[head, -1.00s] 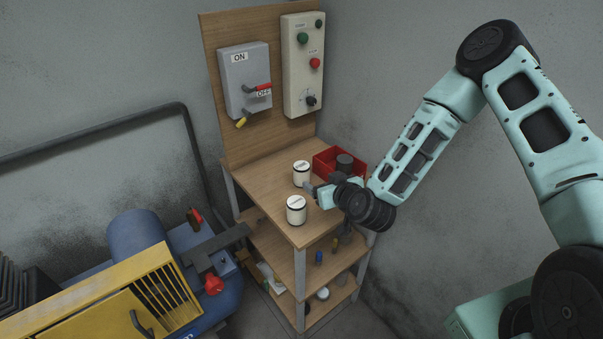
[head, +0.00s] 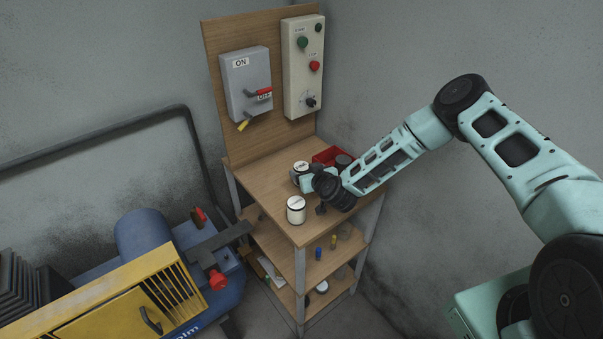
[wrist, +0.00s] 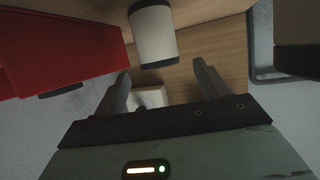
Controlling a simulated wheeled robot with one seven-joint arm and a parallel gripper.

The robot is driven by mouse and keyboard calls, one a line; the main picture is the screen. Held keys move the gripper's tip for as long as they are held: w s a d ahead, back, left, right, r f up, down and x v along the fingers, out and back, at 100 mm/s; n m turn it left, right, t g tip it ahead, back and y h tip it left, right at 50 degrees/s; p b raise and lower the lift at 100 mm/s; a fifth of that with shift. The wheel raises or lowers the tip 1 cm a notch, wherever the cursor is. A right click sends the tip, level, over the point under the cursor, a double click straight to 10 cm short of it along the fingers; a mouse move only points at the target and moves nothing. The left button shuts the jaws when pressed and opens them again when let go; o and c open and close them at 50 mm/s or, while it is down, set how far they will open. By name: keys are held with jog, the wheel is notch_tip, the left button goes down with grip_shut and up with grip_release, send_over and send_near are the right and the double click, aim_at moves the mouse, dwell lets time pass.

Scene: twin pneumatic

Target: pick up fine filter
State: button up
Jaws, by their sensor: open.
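Two white canisters with dark bands stand upright on the wooden bench top: a far one (head: 301,166) beside the red bin and a near one (head: 296,210). Their lid markings are too small to read, so I cannot tell by label which is the fine filter. My gripper (head: 304,183) is at the far canister and partly covers it. In the wrist view my gripper (wrist: 162,84) is open, its fingers apart and empty. A white canister (wrist: 154,32) with a dark end lies just beyond the fingertips, roughly in line with the gap.
The red bin (head: 327,156) stands close behind my wrist, and it fills the left of the wrist view (wrist: 60,50). A backboard carries a grey switch box (head: 245,85) and a control panel (head: 303,65). Lower shelves hold small items. A blue and yellow machine (head: 140,290) stands left.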

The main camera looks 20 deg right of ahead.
aim_at(302, 166)
jog(key=shift+w+p, duration=0.4)
jog(key=shift+w, duration=0.05)
jog(key=shift+p+x, duration=0.8)
jog(key=shift+x, duration=1.25)
jog(key=c, duration=1.1)
